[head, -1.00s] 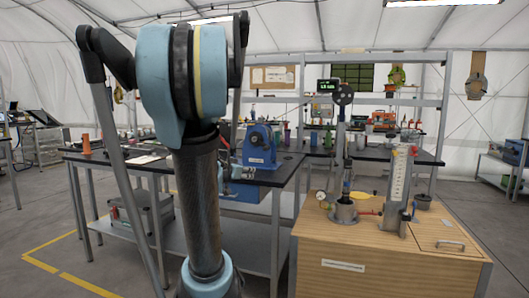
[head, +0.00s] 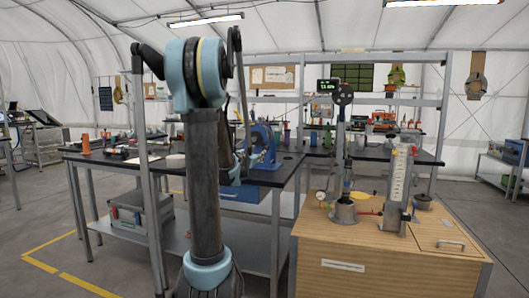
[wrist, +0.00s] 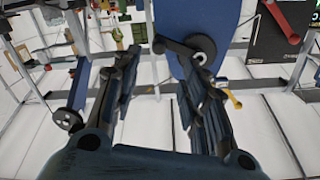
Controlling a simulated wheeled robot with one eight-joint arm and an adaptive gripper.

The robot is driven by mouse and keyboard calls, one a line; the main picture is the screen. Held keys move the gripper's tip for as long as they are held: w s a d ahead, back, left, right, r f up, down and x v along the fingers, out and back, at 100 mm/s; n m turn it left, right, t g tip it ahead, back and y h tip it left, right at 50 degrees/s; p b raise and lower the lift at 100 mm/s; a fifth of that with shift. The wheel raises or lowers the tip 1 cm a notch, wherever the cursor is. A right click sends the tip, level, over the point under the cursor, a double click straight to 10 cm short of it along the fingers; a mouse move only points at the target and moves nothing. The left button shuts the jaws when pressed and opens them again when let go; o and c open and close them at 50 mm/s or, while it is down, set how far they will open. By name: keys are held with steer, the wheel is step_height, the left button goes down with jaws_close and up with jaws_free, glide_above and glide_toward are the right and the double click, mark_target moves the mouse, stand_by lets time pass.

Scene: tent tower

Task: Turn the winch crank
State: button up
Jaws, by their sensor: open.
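The blue winch (head: 264,143) stands on the dark bench top in the head view, partly hidden behind my arm. In the wrist view its blue body (wrist: 208,20) fills the top middle, with a round dark-rimmed hub (wrist: 203,46). A dark crank arm (wrist: 178,46) reaches left from the hub, close to my fingertips. My gripper (wrist: 158,76) is open in the wrist view, its two dark fingers apart. I cannot tell whether either finger touches the crank. In the head view my gripper is beside the winch, mostly hidden by my arm.
The dark bench (head: 290,160) carries several items, including an orange cup (head: 86,144). A wooden cabinet (head: 390,262) with a gauge stand and clear column is at the right. A grey case (head: 128,209) sits on the lower shelf. Floor at the left is free.

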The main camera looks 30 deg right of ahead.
mark_target(265, 148)
steer(key=x, duration=1.2)
steer(key=shift+w+d, duration=0.15)
steer(key=shift+d, duration=0.15)
steer(key=shift+c, duration=0.2)
jaws_close()
